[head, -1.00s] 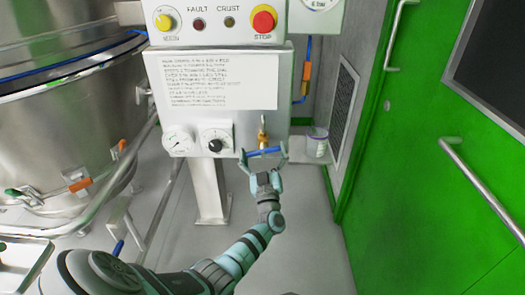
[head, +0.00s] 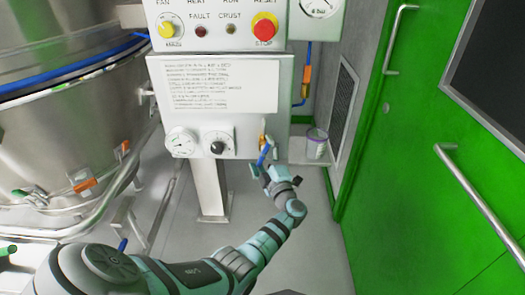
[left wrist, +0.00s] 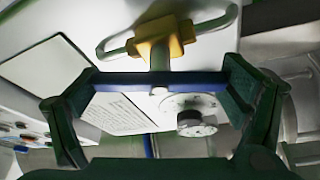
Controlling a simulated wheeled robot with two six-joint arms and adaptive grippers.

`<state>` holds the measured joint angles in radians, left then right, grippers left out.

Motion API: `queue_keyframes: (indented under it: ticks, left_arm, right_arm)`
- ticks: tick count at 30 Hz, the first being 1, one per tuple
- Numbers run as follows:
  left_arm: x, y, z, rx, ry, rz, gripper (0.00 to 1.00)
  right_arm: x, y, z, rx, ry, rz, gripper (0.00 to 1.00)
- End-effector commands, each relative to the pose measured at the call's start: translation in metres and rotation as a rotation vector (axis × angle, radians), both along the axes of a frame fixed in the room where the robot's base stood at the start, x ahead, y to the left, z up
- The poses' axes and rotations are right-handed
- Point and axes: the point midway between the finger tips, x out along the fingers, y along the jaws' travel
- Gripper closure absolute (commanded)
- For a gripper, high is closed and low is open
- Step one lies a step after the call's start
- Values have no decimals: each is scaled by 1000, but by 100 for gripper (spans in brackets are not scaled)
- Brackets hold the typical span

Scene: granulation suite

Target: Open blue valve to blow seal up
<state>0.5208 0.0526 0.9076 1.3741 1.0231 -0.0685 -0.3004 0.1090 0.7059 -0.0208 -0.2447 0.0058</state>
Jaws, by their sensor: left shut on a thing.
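The blue valve handle (head: 264,155) is on a brass valve body (head: 262,139) at the lower right of the control cabinet. In the head view the handle stands steeply tilted, near upright. My left gripper (head: 262,165) is shut on the handle, reaching up from below. In the left wrist view the blue handle (left wrist: 155,78) spans across between the two fingers of my gripper (left wrist: 153,95). The yellow valve body (left wrist: 160,42) and its pipe lie just beyond it. My right gripper is not in view.
The cabinet (head: 218,130) carries a gauge (head: 182,143), a black knob (head: 217,147) and a red stop button (head: 264,28) above. A steel vessel (head: 65,110) is at left, a green door (head: 400,180) at right.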

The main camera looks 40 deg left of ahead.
Motion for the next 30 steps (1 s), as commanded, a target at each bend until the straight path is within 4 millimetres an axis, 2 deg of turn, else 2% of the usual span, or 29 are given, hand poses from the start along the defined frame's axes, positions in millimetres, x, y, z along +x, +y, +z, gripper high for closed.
queue_keyframes:
  ticks: [7,11,24,30]
  left_arm:
    - [-1,-1,-2,-155,-108,1,37]
    - [-1,-1,-3,-213,-151,2,37]
    - [-2,0,-4,-290,-212,2,37]
    - [-2,0,-5,-292,-213,2,37]
  right_arm:
    - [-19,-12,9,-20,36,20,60]
    - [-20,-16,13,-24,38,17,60]
    - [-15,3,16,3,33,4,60]
    - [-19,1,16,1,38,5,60]
